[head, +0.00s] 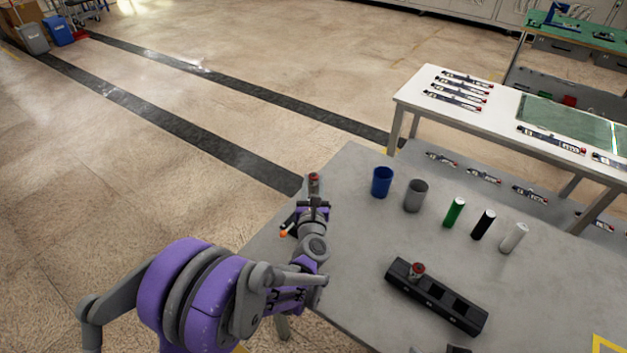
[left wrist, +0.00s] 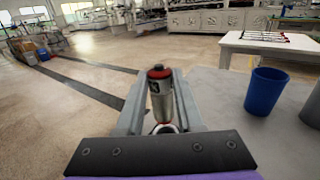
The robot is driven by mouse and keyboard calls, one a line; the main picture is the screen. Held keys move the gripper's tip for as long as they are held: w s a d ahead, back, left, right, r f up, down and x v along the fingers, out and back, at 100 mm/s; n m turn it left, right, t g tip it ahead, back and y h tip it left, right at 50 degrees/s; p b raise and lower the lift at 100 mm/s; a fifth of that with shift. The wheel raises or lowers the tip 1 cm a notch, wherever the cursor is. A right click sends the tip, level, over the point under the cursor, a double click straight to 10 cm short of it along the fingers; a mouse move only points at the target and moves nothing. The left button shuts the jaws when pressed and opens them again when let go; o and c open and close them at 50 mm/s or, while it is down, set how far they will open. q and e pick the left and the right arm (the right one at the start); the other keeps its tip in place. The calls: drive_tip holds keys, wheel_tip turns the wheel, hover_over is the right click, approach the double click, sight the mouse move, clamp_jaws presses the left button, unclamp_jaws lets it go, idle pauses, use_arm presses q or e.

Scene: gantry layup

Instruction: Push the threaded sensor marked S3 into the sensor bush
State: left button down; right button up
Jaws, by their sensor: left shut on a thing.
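My left gripper (head: 314,200) is shut on a threaded sensor (head: 314,181), held upright near the table's left edge. In the left wrist view the sensor (left wrist: 160,95) has a pale body, a dark mark that looks like a 3, and a red and black top. It stands between the two grey fingers. A long black block (head: 445,303) with several recesses lies on the grey table. A red-topped piece (head: 417,270) sits in its far left end. I cannot tell which part is the sensor bush. Dark shapes at the bottom edge may be my right gripper.
A blue cup (head: 382,182) and a grey cup (head: 415,196) stand at the table's back. Green (head: 454,212), black (head: 483,224) and white (head: 513,237) cylinders stand to their right. The grey table (head: 350,250) is clear between my left gripper and the block.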

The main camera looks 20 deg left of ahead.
use_arm(q)
drive_tip(key=shift+f+b, duration=0.6)
drive_tip(key=shift+f, duration=0.6)
use_arm(e)
drive_tip(key=shift+s+f, duration=0.2)
drive_tip(key=shift+f, duration=0.75)
drive_tip(key=shift+f, duration=0.25)
use_arm(q)
drive_tip(key=shift+f+b, duration=1.5)
use_arm(e)
drive_tip(key=shift+s+f, duration=0.2)
drive_tip(key=shift+f, duration=1.1)
use_arm(q)
drive_tip(key=shift+c, duration=2.3)
unclamp_jaws()
drive_tip(key=shift+s, duration=0.15)
use_arm(e)
drive_tip(key=shift+s, duration=0.1)
